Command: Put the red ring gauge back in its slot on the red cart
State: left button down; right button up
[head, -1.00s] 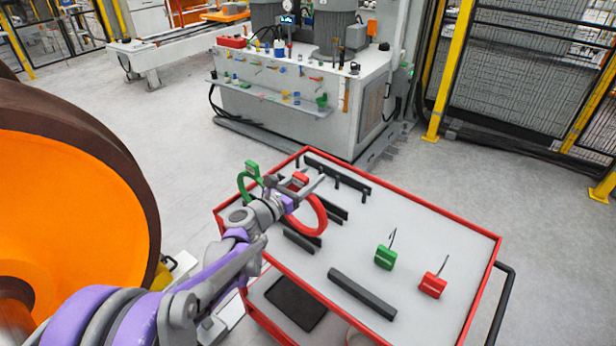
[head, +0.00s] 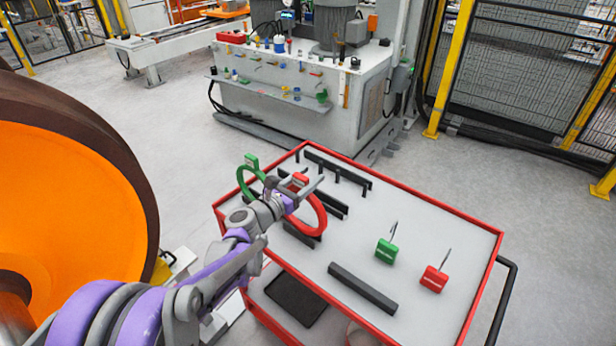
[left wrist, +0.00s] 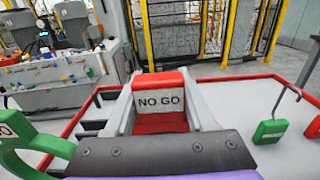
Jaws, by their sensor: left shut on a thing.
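The red ring gauge (head: 318,222) stands upright over the left part of the red cart (head: 437,203), among its black slotted bars. My left gripper (head: 304,186) is shut on the red block at the top of this gauge. In the left wrist view the block (left wrist: 160,102) sits between the two fingers and reads "NO GO". The fingers and arm hide part of the ring in the head view. I cannot tell whether its lower edge is seated in a slot. My right gripper is not in view.
A green ring gauge (head: 251,162) stands close on the left. A green block (head: 386,251) and a red block (head: 434,279), each with a thin hook, are on the cart's right. A large orange wheel (head: 60,215) stands left of the cart.

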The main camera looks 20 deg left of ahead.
pick_arm(q)
jog(key=shift+f+b, duration=0.75)
jog(key=shift+f, duration=0.6)
jog(key=shift+c, duration=0.8)
grip_release()
jog(key=shift+s, duration=0.1)
jog(key=b+v, duration=0.1)
jog(key=v, duration=0.9)
jog(key=shift+s+a, duration=0.2)
jog(key=shift+s, duration=0.1)
